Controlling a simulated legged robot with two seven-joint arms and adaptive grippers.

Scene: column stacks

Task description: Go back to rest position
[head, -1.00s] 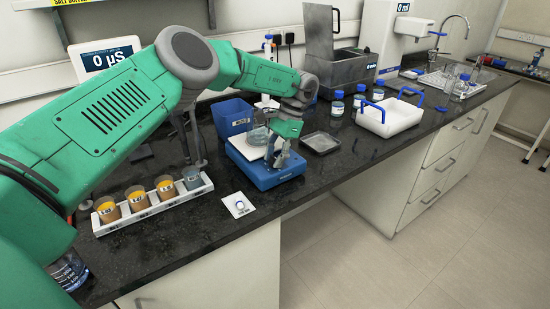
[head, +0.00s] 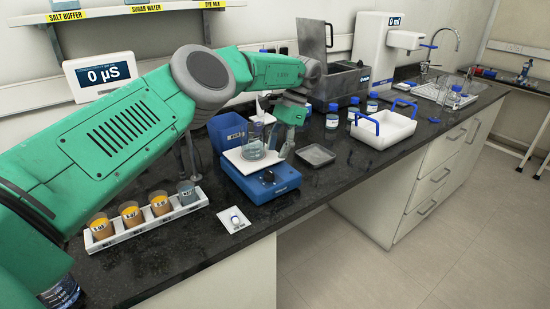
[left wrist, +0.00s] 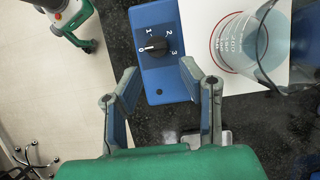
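My left gripper (head: 286,150) is open and empty, beside the right side of the blue stirrer (head: 286,187). The left wrist view shows its two fingers (left wrist: 160,84) spread, with the black numbered dial (left wrist: 153,47) beyond the fingertips and nothing between them. The dial also shows on the stirrer's front in the head view (head: 268,176). A glass beaker (head: 254,150) stands on the stirrer's white top, close to the gripper and apart from it. The beaker also fills the right of the left wrist view (left wrist: 235,42). My right gripper is in neither view.
A white rack (head: 150,222) of several cups lies below my left arm. A white card (head: 226,226) lies near the counter edge. A blue bin (head: 215,135) stands behind the stirrer. A dark tray (head: 316,155) and a white blue-handled basket (head: 385,135) are to the right.

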